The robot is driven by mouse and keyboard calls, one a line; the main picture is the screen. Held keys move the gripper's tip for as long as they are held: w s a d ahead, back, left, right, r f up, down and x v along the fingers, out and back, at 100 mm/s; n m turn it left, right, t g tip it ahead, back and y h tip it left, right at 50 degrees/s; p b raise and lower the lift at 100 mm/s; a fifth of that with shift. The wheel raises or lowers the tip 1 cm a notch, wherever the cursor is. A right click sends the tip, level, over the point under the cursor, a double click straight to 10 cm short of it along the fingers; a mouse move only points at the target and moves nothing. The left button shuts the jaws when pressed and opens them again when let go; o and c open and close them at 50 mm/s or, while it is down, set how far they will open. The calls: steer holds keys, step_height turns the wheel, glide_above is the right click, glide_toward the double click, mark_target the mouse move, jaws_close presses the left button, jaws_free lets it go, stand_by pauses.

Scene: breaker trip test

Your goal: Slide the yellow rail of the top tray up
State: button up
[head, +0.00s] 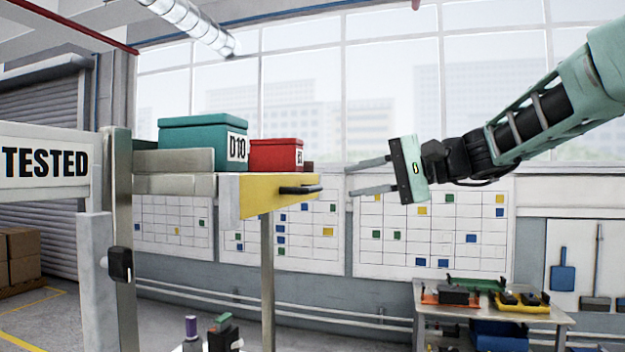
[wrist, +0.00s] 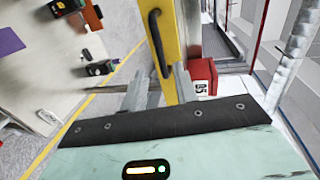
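The top tray (head: 175,184) is a pale grey shelf high on a metal post. Its yellow rail (head: 262,194) runs along the right end and carries a black bar handle (head: 300,190). In the wrist view the yellow rail (wrist: 168,22) and its black handle (wrist: 157,42) lie ahead of my gripper. My gripper (head: 352,178) is open and empty, its two fingers spread, a short gap to the right of the handle. In the wrist view my fingers (wrist: 160,75) appear on either side of the rail's line; contact does not show.
A teal box (head: 195,137) and a red box (head: 275,155) stand on the tray. A "TESTED" sign (head: 45,162) and post (head: 122,230) are at left. A workbench with parts (head: 490,310) is lower right. Space around my gripper looks clear.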

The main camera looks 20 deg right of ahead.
mark_target(316, 188)
steer(key=p+x, duration=0.3)
steer(key=x, duration=0.6)
steer(key=shift+w+a, duration=0.1)
steer(key=shift+a, duration=0.1)
jaws_close()
